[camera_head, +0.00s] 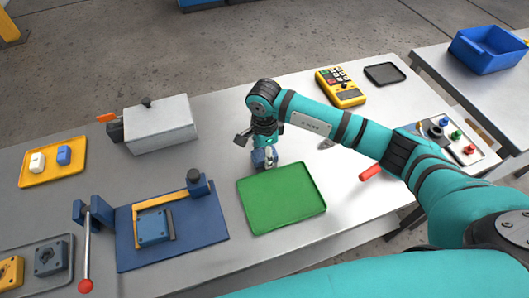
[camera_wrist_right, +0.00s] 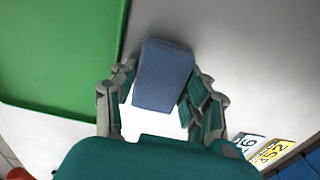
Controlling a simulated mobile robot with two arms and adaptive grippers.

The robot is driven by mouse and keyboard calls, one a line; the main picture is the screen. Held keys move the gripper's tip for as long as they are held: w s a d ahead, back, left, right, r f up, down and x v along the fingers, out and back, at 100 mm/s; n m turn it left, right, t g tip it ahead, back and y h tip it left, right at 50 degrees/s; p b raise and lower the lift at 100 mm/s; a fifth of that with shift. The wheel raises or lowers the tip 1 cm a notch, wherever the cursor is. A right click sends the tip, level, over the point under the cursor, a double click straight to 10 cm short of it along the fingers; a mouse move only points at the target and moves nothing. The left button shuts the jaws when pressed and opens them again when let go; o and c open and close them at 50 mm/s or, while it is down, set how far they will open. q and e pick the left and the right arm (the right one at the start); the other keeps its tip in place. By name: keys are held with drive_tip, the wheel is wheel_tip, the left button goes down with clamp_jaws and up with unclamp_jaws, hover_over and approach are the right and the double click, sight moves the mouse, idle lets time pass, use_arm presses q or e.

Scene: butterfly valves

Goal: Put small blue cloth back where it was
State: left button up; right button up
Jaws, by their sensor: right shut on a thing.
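The small blue cloth (camera_wrist_right: 163,76) is a folded blue-grey block between the fingers of my right gripper (camera_wrist_right: 162,72) in the wrist view. The fingers press on its two sides. In the head view my right gripper (camera_head: 264,155) points down just behind the far edge of the green tray (camera_head: 283,196), and the cloth (camera_head: 259,158) shows partly behind the fingers. In the wrist view the green tray (camera_wrist_right: 60,55) lies left of the cloth, over bare table. I cannot tell whether the cloth touches the table. My left gripper is out of view.
A yellow tray (camera_head: 72,174) holds a white and a blue item at left. A grey box (camera_head: 160,125) stands behind a blue fixture plate (camera_head: 207,222). A red-handled tool (camera_head: 371,172) lies right of the green tray. A yellow meter (camera_head: 341,87) and black tray (camera_head: 384,74) are farther back.

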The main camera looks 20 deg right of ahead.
drive_tip(key=o, duration=0.8)
wheel_tip(320, 180, up, 12)
drive_tip(key=b, duration=0.2)
drive_tip(key=shift+r+b, duration=0.1)
drive_tip(key=shift+b, duration=0.25)
drive_tip(key=shift+r, duration=0.1)
